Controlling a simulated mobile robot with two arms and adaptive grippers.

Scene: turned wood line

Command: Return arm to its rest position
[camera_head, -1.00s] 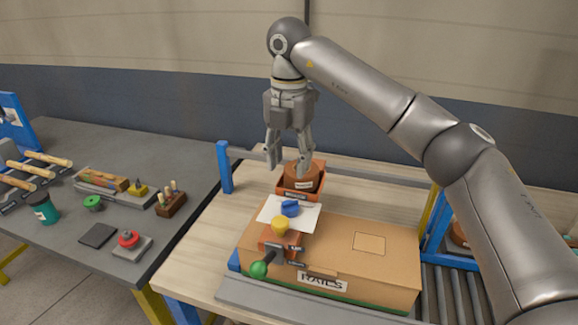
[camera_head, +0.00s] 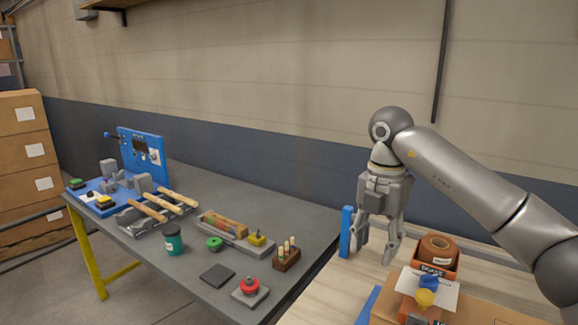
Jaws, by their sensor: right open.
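My right gripper (camera_head: 375,246) hangs at the right of the head view, fingers pointing down and apart, with nothing between them. It is above the light wood table, to the left of an orange bin (camera_head: 447,273) that holds a brown tape roll (camera_head: 438,248). My right arm reaches in from the right edge. My left gripper is not in view.
The cardboard box (camera_head: 386,306) at lower right bears a paper sheet and a yellow-topped tool (camera_head: 425,298). A grey bench (camera_head: 200,185) to the left holds a blue fixture (camera_head: 142,158), wooden sticks (camera_head: 148,211), a teal jar (camera_head: 173,240) and a red button (camera_head: 250,286). A blue post (camera_head: 346,232) stands beside the gripper.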

